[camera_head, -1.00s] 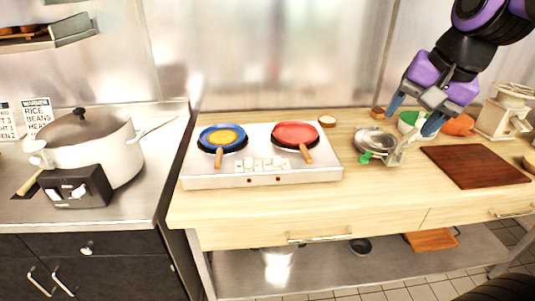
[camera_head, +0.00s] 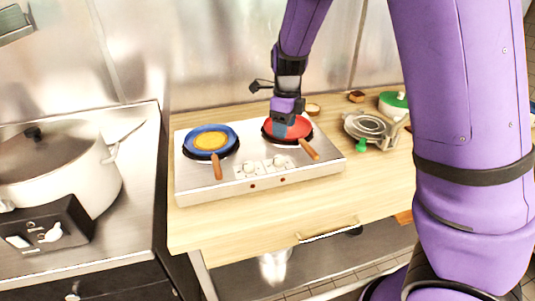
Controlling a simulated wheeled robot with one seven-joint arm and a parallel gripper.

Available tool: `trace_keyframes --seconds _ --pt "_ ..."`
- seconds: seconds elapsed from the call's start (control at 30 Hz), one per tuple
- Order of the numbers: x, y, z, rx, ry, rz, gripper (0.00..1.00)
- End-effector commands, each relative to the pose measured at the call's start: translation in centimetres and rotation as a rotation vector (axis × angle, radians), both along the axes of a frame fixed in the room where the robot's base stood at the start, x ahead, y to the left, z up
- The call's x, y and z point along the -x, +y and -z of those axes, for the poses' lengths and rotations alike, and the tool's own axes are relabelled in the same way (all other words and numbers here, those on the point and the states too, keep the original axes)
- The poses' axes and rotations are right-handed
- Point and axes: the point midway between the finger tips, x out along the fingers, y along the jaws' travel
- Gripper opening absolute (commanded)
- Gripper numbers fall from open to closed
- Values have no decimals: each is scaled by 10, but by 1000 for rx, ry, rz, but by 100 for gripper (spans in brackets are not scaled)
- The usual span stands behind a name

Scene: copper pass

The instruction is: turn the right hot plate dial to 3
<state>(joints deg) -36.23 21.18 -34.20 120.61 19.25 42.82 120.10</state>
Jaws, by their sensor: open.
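The white double hot plate (camera_head: 310,176) stands on the wooden counter. The right hot plate dial (camera_head: 279,161) is one of two pale dials at its front middle; its setting is too small to read. My gripper (camera_head: 280,130) is above the red pan on the right burner, behind the right dial and apart from it. The gripper points down, is open and holds nothing that I can see. Its fingers are partly hidden by its own body.
The red pan (camera_head: 299,130) has a brown handle reaching forward, right of the dials. The blue pan (camera_head: 196,140) sits on the left burner, its handle left of the dials. A metal press (camera_head: 370,127) stands to the right. The counter in front is clear.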

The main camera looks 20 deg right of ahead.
Motion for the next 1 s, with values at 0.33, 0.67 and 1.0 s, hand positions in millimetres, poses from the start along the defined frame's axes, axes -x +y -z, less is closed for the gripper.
trace_keyframes --seconds 0.33,0.67,1.0 --pt "-7 3 27 23 8 81 61" --pt "-6 2 83 23 10 82 61" --pt "-7 2 117 22 6 79 61"
